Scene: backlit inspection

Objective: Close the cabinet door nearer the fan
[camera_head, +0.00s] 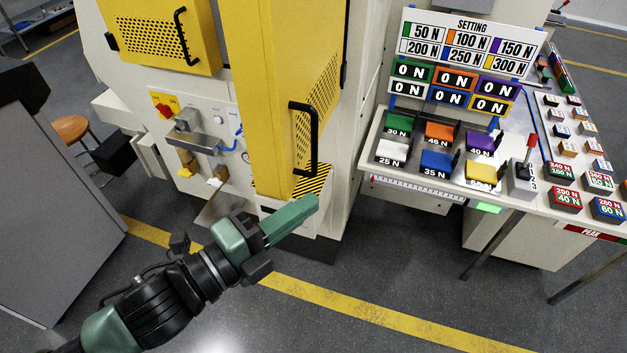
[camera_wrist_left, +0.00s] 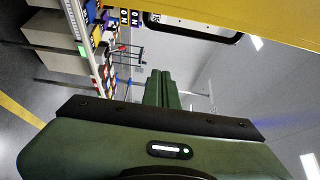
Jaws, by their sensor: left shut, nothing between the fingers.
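A large yellow cabinet door (camera_head: 268,110) with a black handle (camera_head: 304,138) and a mesh panel juts out from the white machine, apparently swung open. A second yellow door (camera_head: 155,38) with a black handle stands at upper left; I cannot tell if it is fully shut. No fan can be made out. My left gripper (camera_head: 312,204) is shut and empty, just below and in front of the large door's lower edge. In the left wrist view its fingers (camera_wrist_left: 162,76) are together, with a yellow panel (camera_wrist_left: 275,18) and a black handle (camera_wrist_left: 195,28) above, apart from them.
A white table (camera_head: 400,181) with coloured weight blocks and a setting sign (camera_head: 470,45) stands at right. A grey cabinet (camera_head: 60,200) stands at left, with a brown stool (camera_head: 70,128) behind. Open floor with a yellow line (camera_head: 370,318) lies in front.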

